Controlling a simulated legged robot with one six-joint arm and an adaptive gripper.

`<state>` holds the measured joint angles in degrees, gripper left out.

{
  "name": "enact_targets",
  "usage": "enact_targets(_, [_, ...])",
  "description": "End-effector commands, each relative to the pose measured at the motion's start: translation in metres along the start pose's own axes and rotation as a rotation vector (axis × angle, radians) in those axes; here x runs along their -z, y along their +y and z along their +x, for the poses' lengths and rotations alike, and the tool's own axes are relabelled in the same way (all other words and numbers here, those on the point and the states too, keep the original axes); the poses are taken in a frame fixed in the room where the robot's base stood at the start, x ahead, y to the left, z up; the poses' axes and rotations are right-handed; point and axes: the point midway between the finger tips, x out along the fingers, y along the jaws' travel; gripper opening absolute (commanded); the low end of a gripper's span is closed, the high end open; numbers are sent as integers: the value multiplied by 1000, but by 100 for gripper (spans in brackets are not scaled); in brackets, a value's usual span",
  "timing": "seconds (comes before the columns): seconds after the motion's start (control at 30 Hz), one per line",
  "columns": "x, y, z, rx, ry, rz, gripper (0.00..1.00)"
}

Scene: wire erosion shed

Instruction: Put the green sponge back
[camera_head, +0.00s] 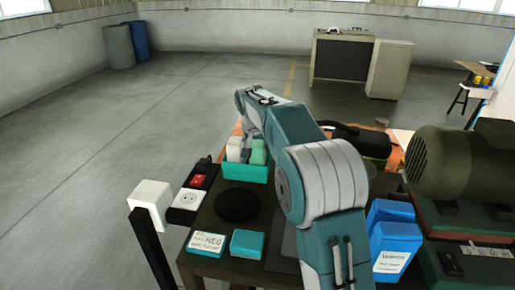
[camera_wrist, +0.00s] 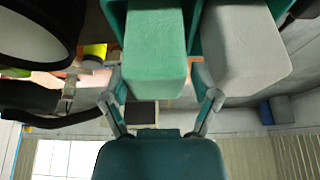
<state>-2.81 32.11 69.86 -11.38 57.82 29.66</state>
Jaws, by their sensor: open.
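A green sponge (camera_head: 258,153) stands upright in a small teal tray (camera_head: 246,174) on the dark table, just right of a pale sponge (camera_head: 234,147). In the wrist view the green sponge (camera_wrist: 155,50) fills the top middle, with the pale grey sponge (camera_wrist: 240,50) to its right and part of the teal tray beside them. My gripper (camera_wrist: 157,78) is open, one finger on each side of the green sponge's near end. Whether the fingers touch it cannot be told. In the head view my arm hides the gripper.
A black round object (camera_head: 237,205), teal boxes (camera_head: 246,244), a switch box (camera_head: 199,179) and a socket box (camera_head: 188,205) crowd the tray's front and left. Blue boxes (camera_head: 395,243) and a large motor (camera_head: 460,165) stand right of my arm. Open floor lies left.

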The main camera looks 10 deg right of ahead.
Motion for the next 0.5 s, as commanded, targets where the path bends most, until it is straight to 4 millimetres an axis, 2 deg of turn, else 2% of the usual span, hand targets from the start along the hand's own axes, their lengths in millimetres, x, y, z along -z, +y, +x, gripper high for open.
enact_targets(0.3, [1,0,-68,3,4,1,78])
enact_targets(0.5, [0,0,-98,1,2,0,78])
